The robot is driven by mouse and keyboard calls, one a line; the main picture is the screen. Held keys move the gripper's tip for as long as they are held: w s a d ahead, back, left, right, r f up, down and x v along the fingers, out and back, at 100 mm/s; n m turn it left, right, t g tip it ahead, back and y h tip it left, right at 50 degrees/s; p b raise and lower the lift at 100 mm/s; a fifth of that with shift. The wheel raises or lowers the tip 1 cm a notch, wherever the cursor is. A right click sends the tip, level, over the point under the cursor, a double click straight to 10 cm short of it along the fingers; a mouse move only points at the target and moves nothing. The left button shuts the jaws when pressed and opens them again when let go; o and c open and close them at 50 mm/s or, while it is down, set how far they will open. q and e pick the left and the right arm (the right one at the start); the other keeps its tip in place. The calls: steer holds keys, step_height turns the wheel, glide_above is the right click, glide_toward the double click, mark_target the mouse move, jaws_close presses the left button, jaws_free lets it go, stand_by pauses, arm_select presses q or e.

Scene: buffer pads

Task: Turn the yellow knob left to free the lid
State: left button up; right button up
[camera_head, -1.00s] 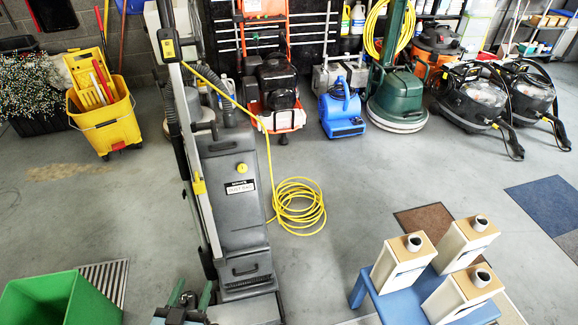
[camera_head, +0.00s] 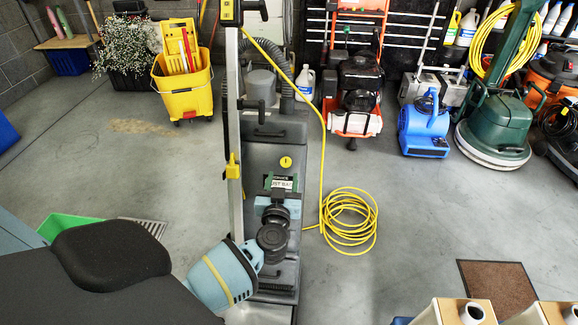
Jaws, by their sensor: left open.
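The yellow knob (camera_head: 286,162) is a small round disc near the top of the front lid (camera_head: 262,158) of a tall grey upright vacuum. The lid looks closed. A label reading "DUST BAG" sits just below the knob, partly covered by my gripper. My left gripper (camera_head: 282,181) points up the lid from below, fingers open, in front of the label and just under the knob. It appears apart from the knob; its distance from the lid is hard to judge. My left wrist and arm hide the lower lid. My right gripper is out of view.
The vacuum's metal handle pole (camera_head: 233,130) rises just left of the lid. A yellow cable coil (camera_head: 348,222) lies on the floor to the right. A green bin (camera_head: 65,226) shows behind my arm. Floor between is clear.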

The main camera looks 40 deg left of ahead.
mark_target(286, 163)
arm_select(q)
steer(key=b+x, duration=0.1)
steer(key=x, duration=0.4)
steer(key=shift+f+b, duration=0.1)
steer(key=shift+b, duration=0.2)
steer(key=shift+w+a, duration=0.35)
steer(key=shift+w, duration=0.3)
steer(key=shift+c, duration=0.4)
